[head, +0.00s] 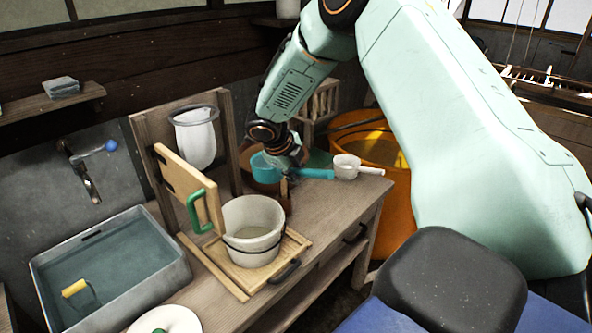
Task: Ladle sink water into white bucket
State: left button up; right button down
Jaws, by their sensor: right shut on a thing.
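The sink (176,277) is a grey metal basin at the left, with dark water (110,265) in it. The white bucket (250,249) stands upright on a wooden tray on the bench, right of the sink. A teal ladle (316,174) is at the back of the bench, its bowl left and its handle pointing right. My right gripper (288,166) comes down from above and is shut on the ladle's handle near the bowl; the fingertips are partly hidden. My left gripper is not in view.
A hinged wooden board (181,187) with a green handle (197,211) stands beside the bucket. A white dipper (347,166) lies right of the ladle. A white filter bag (196,143) hangs behind. A yellow-handled thing (75,288) is in the sink. A tap (85,170) is above it.

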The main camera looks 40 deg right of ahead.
jog(key=shift+f, duration=0.65)
jog(key=a+f+n+t+h+b, duration=0.1)
jog(key=a+f+h+b, duration=0.4)
jog(key=h+b, duration=1.3)
jog(key=a+n+b, duration=0.1)
jog(key=a+b, duration=0.1)
jog(key=b, duration=0.4)
jog(key=shift+f+n+t+b, duration=0.3)
jog(key=shift+f+t, duration=0.05)
jog(key=shift+t, duration=0.05)
dwell(0.7)
